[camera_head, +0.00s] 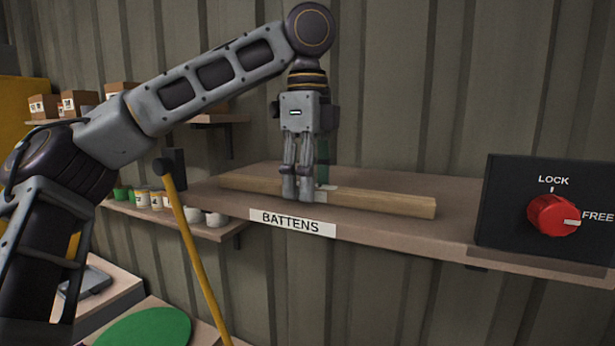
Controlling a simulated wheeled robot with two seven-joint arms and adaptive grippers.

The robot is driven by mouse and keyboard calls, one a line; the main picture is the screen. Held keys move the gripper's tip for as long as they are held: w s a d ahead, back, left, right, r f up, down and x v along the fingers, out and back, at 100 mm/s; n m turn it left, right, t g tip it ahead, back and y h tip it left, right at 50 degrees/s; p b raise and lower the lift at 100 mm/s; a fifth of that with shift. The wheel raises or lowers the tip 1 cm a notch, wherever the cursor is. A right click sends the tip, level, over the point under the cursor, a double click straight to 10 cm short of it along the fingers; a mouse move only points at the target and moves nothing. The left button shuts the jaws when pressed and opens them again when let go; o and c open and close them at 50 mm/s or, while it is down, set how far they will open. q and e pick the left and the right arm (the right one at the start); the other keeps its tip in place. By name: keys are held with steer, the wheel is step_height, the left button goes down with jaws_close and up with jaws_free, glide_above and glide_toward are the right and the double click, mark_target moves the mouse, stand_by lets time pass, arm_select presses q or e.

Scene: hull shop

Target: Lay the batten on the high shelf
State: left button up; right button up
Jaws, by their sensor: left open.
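The batten (385,203) is a long light-wood bar. It lies flat on the high shelf (440,228), running lengthwise along it behind the label reading BATTENS (292,223). My left gripper (305,196) points down at the middle of the batten, with its fingertips low in front of and around it. The jaws are open; whether a finger touches the wood I cannot tell. The fingers hide a short piece of the batten. A pale patch shows on the batten beside the fingers. My right gripper is not in view.
A black box with a red knob (553,215), its pointer toward FREE, stands at the shelf's right end. A yellow pole (195,255) rises at the left. A green disc (145,328) lies below.

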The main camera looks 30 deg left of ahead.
arm_select(q)
steer(key=shift+r, duration=0.15)
step_height(320, 180, up, 12)
stand_by(1.8)
steer(key=shift+s+a, duration=0.1)
steer(key=shift+a, duration=0.05)
stand_by(0.6)
